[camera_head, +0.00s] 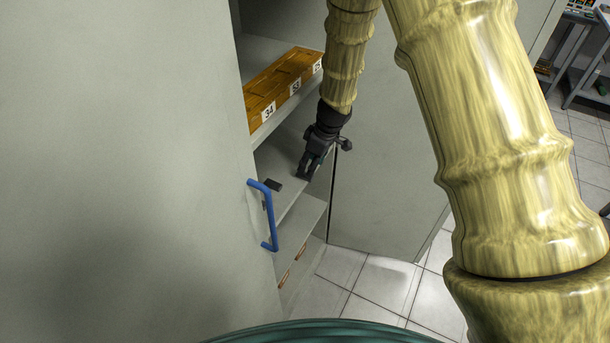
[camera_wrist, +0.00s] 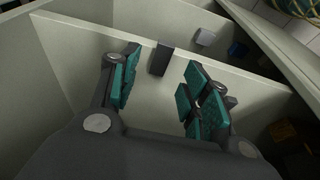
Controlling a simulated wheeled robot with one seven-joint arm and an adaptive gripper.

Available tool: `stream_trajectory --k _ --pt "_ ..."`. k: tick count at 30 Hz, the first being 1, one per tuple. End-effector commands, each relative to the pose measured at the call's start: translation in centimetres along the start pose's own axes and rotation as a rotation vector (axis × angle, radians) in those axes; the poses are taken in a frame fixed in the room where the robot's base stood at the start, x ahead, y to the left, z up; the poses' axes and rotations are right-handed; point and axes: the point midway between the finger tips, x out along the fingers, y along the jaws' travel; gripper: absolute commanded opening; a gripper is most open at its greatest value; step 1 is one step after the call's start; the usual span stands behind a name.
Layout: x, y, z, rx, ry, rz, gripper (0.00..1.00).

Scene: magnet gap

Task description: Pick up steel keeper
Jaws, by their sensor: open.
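A small dark grey block, which I take to be the steel keeper (camera_head: 273,185), is at the front edge of a cabinet shelf (camera_head: 284,160). In the wrist view the keeper (camera_wrist: 162,58) stands out at the shelf edge, in line with the space between my fingers. My gripper (camera_head: 307,173) is over the same shelf, to the right of the keeper and apart from it. In the wrist view my gripper (camera_wrist: 163,80) is open, with teal pads on both fingers and nothing between them.
The cabinet door with a blue handle (camera_head: 268,215) stands close to the left of the keeper. The shelf above holds orange-brown numbered boxes (camera_head: 283,85). A grey cabinet panel (camera_head: 375,190) is on the right. Below is a lower shelf (camera_head: 300,222). The tiled floor (camera_head: 370,285) is clear in front.

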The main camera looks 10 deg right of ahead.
Motion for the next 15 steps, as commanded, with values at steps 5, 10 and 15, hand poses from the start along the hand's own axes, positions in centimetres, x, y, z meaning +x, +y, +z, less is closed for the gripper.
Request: stream_trajectory --k 5,10,15 --pt "0.7 -0.1 -0.1 0.000 -0.001 -0.001 0.47" --pt "2.2 -0.2 -0.2 0.001 -0.002 -0.002 0.47" --pt "3.9 -0.2 -0.3 0.000 -0.001 -0.001 0.47"
